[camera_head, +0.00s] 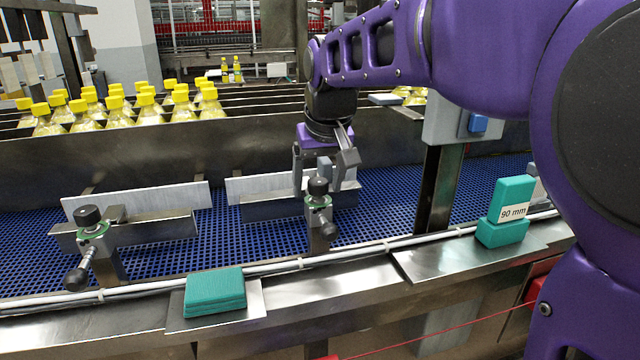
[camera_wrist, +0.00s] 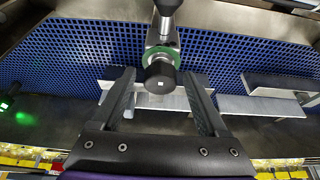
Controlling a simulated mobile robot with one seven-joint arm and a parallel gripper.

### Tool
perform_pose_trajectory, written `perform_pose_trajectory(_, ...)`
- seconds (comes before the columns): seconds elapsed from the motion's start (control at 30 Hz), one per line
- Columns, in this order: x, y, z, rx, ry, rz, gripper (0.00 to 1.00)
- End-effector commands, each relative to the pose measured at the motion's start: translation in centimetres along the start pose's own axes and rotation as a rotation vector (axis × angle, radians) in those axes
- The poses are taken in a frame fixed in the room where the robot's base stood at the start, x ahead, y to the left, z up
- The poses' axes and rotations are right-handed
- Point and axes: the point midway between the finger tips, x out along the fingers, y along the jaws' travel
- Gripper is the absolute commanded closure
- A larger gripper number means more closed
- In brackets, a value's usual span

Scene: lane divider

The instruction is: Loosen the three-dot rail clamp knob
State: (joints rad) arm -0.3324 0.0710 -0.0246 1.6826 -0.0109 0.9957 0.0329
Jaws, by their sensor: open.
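A rail clamp with a black round knob (camera_head: 318,187) and a green collar stands on the blue belt in the middle of the head view. In the wrist view its black knob (camera_wrist: 160,84) shows one small pale mark; I cannot make out three dots. My gripper (camera_head: 324,174) is open just above and behind this knob. In the wrist view the open fingers (camera_wrist: 158,82) lie on either side of the knob, apart from it. A second clamp with a black knob (camera_head: 88,215) and green collar stands at the left; its marks are unreadable.
Pale guide rails (camera_head: 140,200) stand on the blue mesh belt (camera_head: 390,210). A teal block (camera_head: 214,292) lies on a front plate, and a teal block labelled 90 mm (camera_head: 513,198) stands at right. Bottles with yellow caps (camera_head: 145,108) stand behind the metal wall.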

Motion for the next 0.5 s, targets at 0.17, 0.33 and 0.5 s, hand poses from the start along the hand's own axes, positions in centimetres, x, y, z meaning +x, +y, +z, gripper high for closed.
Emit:
perform_pose_trajectory(0.17, 0.13, -0.01, 0.05, 0.000, 0.000, 0.000, 0.24)
perform_pose_trajectory(0.33, 0.11, -0.01, 0.04, 0.000, 0.000, 0.000, 0.29)
perform_pose_trajectory(0.5, 0.11, -0.02, 0.04, 0.000, 0.000, 0.000, 0.60)
